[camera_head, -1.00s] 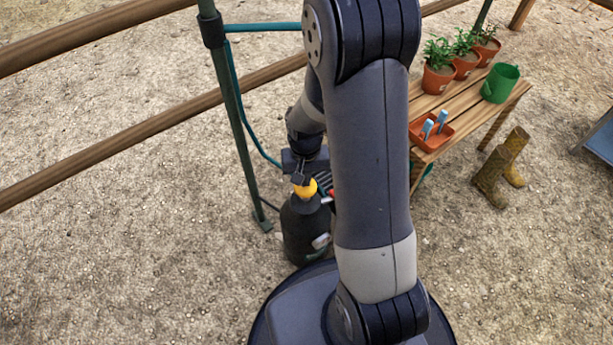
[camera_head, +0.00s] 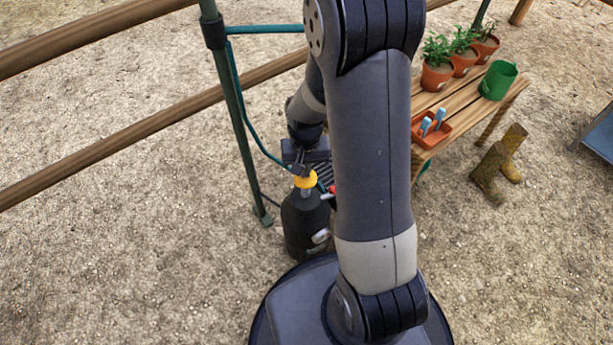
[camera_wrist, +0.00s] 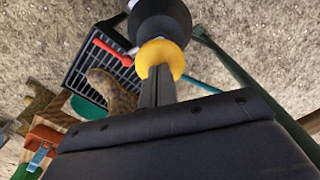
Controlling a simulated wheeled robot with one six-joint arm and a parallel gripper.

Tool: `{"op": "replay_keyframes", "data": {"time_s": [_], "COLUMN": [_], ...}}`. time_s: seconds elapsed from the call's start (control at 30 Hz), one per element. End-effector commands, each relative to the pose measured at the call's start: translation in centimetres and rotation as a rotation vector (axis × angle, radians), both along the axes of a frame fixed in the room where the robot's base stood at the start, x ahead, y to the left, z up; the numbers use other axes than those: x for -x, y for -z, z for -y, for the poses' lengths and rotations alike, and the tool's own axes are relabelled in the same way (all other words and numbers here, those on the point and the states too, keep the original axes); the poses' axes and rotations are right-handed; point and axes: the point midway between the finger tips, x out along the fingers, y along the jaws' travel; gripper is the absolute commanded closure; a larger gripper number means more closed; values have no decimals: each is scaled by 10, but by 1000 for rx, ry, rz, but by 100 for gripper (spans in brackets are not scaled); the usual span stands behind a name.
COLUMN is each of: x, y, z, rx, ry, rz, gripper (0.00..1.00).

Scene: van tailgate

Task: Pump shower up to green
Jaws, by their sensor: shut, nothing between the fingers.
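The shower is a black bottle-shaped tank (camera_head: 305,225) standing upright on the ground, with a yellow pump knob (camera_head: 306,180) on top. A short pale rod shows between knob and tank. A small whitish gauge (camera_head: 320,237) is on the tank's front right; its reading is too small to make out. My gripper (camera_head: 300,170) is shut and empty, its fingertips at the top of the knob. In the wrist view the shut fingers (camera_wrist: 156,84) point at the yellow knob (camera_wrist: 165,56), which overlaps the dark tank top (camera_wrist: 160,20). I cannot tell whether they touch it.
A green post (camera_head: 235,120) with a teal hose stands just left of the tank. A dark grate (camera_wrist: 98,62) and a red-tipped lever lie beside it. A wooden bench (camera_head: 455,120) with pots and boots (camera_head: 490,175) are to the right. Ground at left is open.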

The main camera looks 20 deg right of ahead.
Motion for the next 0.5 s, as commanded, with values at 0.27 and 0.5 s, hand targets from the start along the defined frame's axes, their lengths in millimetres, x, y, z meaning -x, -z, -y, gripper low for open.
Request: {"op": "replay_keyframes", "data": {"time_s": [0.27, 0.5], "x": [0, 0], "y": [16, 30], "z": [0, 0], "rx": [0, 0], "ry": [0, 0], "rz": [0, 0], "gripper": [100, 100]}}
